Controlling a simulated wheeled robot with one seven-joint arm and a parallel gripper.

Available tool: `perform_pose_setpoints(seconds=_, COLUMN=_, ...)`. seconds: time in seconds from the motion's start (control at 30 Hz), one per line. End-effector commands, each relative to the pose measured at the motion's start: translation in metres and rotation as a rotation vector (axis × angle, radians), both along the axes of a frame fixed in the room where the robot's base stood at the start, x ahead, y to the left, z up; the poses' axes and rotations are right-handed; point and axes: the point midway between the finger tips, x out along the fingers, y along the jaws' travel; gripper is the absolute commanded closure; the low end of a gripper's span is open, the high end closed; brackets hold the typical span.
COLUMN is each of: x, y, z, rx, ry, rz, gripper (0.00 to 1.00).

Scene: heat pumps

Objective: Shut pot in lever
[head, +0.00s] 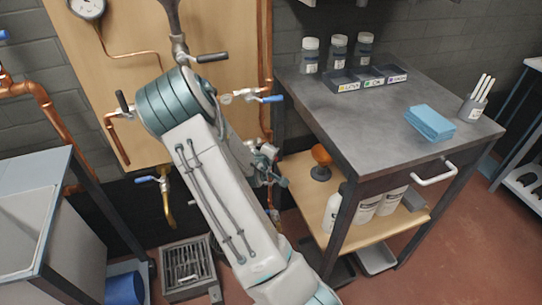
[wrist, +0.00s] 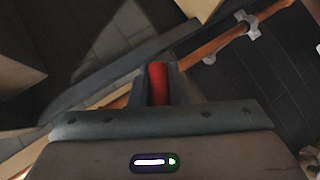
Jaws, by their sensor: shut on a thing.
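In the wrist view, my gripper (wrist: 158,72) is shut on a red lever handle (wrist: 158,86), which sits between the two dark fingers. I take this red handle to be the pot in lever; its valve body is hidden by the gripper. In the head view, my gripper (head: 268,168) is partly hidden behind my own pale arm, low beside the right edge of the wooden board. The red handle cannot be made out there.
A grey workbench (head: 400,135) stands at right. A floor drain box (head: 188,267) lies below.

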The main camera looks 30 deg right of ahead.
Motion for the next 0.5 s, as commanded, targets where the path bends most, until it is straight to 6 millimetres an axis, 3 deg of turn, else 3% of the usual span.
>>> perform_pose_setpoints(seconds=0.2, x=-0.0001, y=0.0004, z=-0.0005, rx=0.000, ry=0.001, rz=0.001, gripper=1.00)
perform_pose_setpoints(seconds=0.23, x=-0.0001, y=0.0004, z=-0.0005, rx=0.000, ry=0.001, rz=0.001, gripper=0.82)
perform_pose_setpoints(seconds=0.3, x=-0.0001, y=0.0004, z=-0.0005, rx=-0.001, ry=0.001, rz=0.000, gripper=0.63)
perform_pose_setpoints(seconds=0.5, x=0.0000, y=0.0002, z=-0.0003, rx=-0.001, ry=0.001, rz=0.000, gripper=0.63)
